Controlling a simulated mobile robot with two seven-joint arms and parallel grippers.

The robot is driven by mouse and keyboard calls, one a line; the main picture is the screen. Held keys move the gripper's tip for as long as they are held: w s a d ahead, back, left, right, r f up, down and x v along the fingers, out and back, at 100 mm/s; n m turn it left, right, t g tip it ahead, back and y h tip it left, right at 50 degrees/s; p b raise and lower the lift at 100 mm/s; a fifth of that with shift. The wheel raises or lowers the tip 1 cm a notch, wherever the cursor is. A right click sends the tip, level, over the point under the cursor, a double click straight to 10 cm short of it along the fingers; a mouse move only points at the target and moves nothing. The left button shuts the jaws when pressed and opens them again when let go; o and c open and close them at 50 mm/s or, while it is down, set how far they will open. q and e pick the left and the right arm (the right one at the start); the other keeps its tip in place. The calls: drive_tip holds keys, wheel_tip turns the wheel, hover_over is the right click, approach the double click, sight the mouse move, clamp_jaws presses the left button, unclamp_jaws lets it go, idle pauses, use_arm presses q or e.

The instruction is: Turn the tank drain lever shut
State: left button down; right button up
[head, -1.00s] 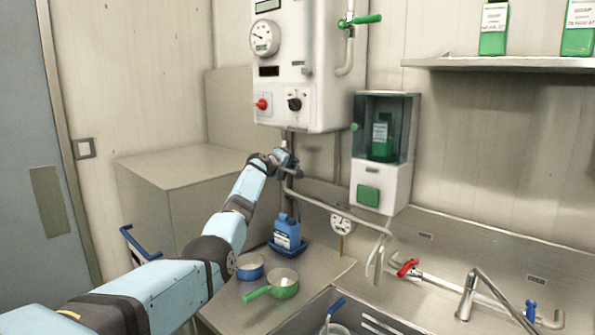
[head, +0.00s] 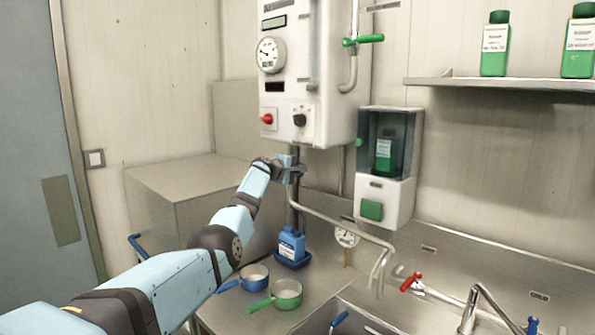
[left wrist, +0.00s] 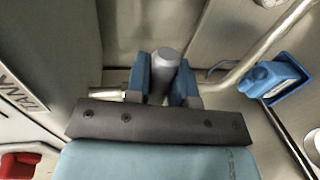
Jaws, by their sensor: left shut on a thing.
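The white tank (head: 330,75) hangs on the back wall, with a pipe running down from its underside. My left gripper (head: 289,172) is just below the tank, at this pipe. In the left wrist view, my left gripper (left wrist: 163,85) has its two blue fingers on either side of a grey rounded handle end (left wrist: 165,62), which I take to be the drain lever. The gripper is shut on it. The rest of the lever is mostly hidden by the fingers and wrist, so its exact angle is hard to tell. My right gripper is not in view.
A bent pipe (head: 340,222) runs right from beneath the tank. The dispenser (head: 385,190) hangs right of the tank. A blue bottle (head: 292,243), blue pot (head: 254,276) and green pot (head: 287,293) stand on the counter below. A steel cabinet (head: 165,200) is at left.

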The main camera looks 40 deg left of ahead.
use_arm(q)
drive_tip(key=c, duration=1)
unclamp_jaws()
drive_tip(key=b+v, duration=0.3)
drive_tip(key=v, duration=1)
drive_tip(key=shift+s, duration=0.35)
drive_tip(key=shift+r, duration=0.15)
